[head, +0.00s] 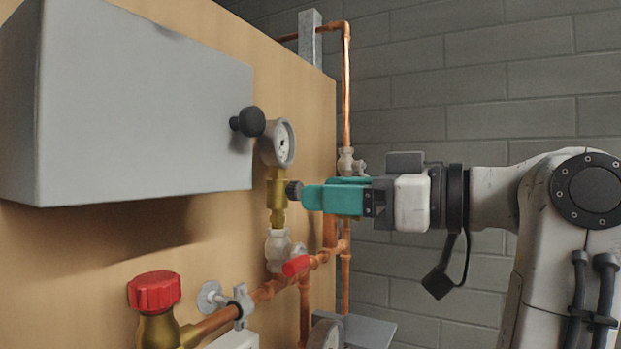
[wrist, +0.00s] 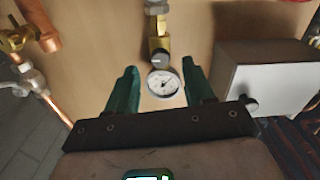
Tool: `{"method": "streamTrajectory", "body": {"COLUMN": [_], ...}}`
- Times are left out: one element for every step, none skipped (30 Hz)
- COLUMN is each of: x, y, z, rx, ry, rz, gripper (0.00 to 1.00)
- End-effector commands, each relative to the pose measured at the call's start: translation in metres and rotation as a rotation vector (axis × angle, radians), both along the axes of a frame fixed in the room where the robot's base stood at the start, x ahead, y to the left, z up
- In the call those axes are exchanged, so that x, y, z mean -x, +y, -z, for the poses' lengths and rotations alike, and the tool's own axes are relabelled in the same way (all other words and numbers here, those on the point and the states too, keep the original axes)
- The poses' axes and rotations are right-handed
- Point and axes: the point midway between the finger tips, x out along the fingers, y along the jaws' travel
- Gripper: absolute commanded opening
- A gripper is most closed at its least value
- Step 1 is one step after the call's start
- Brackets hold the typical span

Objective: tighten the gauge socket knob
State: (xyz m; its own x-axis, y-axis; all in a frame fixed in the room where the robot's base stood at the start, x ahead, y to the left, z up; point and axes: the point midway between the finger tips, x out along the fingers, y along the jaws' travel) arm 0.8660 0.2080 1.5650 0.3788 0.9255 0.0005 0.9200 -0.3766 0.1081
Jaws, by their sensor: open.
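The gauge socket knob (head: 294,190) is a small dark round knob on the brass socket (head: 277,200) below the round pressure gauge (head: 283,143). My gripper (head: 308,198) has teal fingers and comes from the right, with its tips right at the knob. In the wrist view the knob (wrist: 160,59) shows with the gauge (wrist: 164,83), in the gap between the spread fingers (wrist: 159,68). The gripper is open and holds nothing. I cannot tell whether a finger touches the knob; its right side is partly covered in the head view.
A large grey box (head: 140,100) with a black knob (head: 251,121) stands out from the wooden board left of the gauge. A red valve handle (head: 296,266), copper pipes (head: 346,75) and a red-capped valve (head: 154,291) are close by. A block wall is behind.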

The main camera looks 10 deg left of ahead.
Motion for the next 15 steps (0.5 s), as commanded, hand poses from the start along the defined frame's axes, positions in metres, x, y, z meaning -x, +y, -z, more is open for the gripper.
{"method": "streamTrajectory", "body": {"x": [-0.002, -0.004, -0.006, -0.008, -0.009, -0.01, -0.011, -0.012, -0.013, -0.013, -0.013, -0.013, -0.013, -0.013, -0.014], "y": [0.009, 0.013, 0.017, 0.021, 0.023, 0.026, 0.028, 0.03, 0.031, 0.032, 0.033, 0.033, 0.033, 0.033, 0.033], "z": [-0.002, -0.002, -0.002, -0.002, -0.002, -0.001, -0.001, -0.001, 0.0, 0.0, 0.0, 0.0, 0.0, 0.001, 0.001], "rx": [0.001, 0.002, 0.001, 0.0, 0.001, 0.002, 0.002, 0.002, 0.001, 0.001, 0.001, 0.001, 0.0, 0.0, 0.001], "ry": [0.003, 0.002, 0.001, 0.001, 0.001, 0.002, 0.001, 0.001, 0.0, 0.0, -0.001, -0.001, -0.001, -0.001, -0.001], "rz": [-0.004, -0.003, -0.002, -0.003, -0.003, -0.002, -0.001, -0.001, 0.0, 0.0, 0.0, 0.0, 0.0, 0.0, 0.0], "gripper": [0.53, 0.53, 0.53, 0.53, 0.53, 0.53, 0.53, 0.53, 0.53, 0.53, 0.53, 0.53, 0.53, 0.53, 0.53]}}
